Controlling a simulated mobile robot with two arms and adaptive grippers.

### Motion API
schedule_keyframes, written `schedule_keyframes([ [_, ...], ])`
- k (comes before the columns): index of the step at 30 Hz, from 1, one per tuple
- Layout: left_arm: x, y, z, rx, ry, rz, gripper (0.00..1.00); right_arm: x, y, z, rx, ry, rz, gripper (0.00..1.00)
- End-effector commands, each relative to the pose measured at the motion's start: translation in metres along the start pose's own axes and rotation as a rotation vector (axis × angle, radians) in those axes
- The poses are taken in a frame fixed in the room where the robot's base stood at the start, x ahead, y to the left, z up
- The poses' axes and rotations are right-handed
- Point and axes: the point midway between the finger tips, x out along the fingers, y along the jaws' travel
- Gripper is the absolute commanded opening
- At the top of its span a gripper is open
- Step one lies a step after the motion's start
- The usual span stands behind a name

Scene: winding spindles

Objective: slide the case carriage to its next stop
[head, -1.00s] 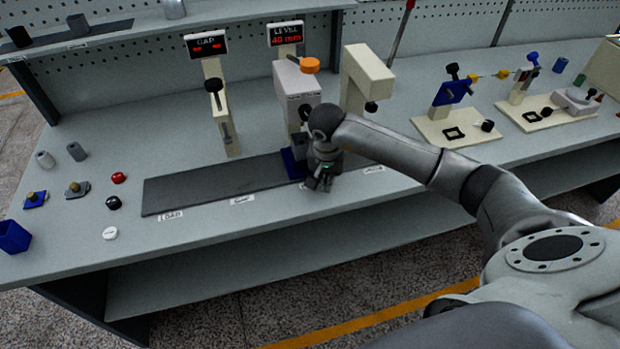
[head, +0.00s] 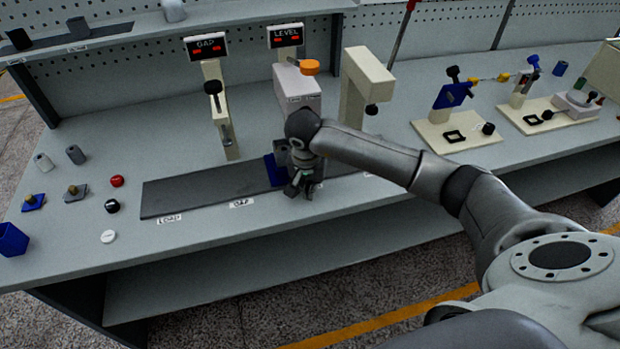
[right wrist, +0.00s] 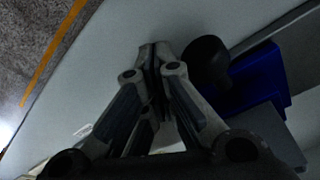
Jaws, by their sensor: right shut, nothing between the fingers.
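My right gripper (head: 300,188) is shut and empty at the carriage's front right. In the right wrist view, its closed fingertips (right wrist: 153,52) are beside the knob; I cannot tell whether they touch. My left gripper is not in view.
The GAP station (head: 213,95) stands behind the track, left of the carriage. LOAD (head: 170,219) and GAP (head: 241,203) labels lie along the track's front edge. The track's left part is clear. A cream post (head: 362,85) stands behind my arm. Red, black and white buttons are at left.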

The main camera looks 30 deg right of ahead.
Motion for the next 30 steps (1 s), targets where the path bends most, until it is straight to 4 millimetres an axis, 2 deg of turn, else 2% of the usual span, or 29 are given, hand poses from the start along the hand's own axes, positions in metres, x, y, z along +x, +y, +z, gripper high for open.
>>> schedule_keyframes([
  [30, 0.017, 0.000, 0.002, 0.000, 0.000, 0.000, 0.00, -0.005, -0.063, 0.037, -0.004, -0.003, -0.002, 0.00],
])
